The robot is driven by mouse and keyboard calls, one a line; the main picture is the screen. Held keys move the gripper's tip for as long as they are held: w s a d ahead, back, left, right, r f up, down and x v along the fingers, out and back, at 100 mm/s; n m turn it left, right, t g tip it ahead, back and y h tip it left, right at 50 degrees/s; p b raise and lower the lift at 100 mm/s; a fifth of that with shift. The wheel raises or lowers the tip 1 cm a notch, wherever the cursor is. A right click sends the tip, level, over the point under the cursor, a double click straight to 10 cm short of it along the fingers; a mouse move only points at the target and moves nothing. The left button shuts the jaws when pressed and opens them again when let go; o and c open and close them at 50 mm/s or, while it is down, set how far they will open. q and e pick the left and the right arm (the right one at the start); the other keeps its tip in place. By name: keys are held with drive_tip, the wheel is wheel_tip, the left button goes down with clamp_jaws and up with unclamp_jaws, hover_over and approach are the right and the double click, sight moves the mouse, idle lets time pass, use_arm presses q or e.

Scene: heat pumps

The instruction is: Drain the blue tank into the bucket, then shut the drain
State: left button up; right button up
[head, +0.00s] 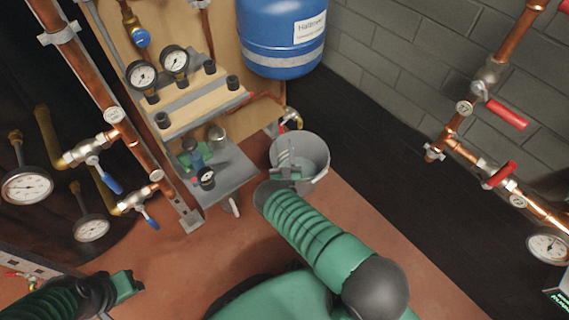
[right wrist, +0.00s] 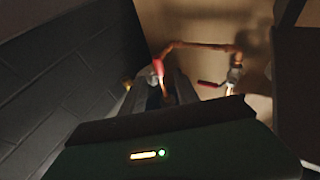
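The blue tank (head: 283,50) with a white label hangs at the top of the head view. The grey bucket (head: 318,150) stands upright on the floor below it. A small brass drain valve (head: 292,119) shows just above the bucket's far rim. My right gripper (head: 287,160) is over the bucket and hides part of it. In the right wrist view my right gripper (right wrist: 168,88) has its fingers apart, with a red handle (right wrist: 158,67) at or just beyond their tips; contact cannot be told. My left gripper (head: 128,284) is at the lower left, away from the tank.
A wooden panel with gauges (head: 142,74) and a grey shelf (head: 225,175) stand left of the bucket. Copper pipes with red-handled valves (head: 505,114) run along the right wall. A second red handle (right wrist: 210,84) shows in the right wrist view. The floor right of the bucket is clear.

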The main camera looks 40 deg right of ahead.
drive_tip(key=v, duration=0.9)
drive_tip(key=shift+f+p, duration=0.2)
drive_tip(key=shift+p, duration=0.2)
drive_tip(key=shift+s, duration=0.1)
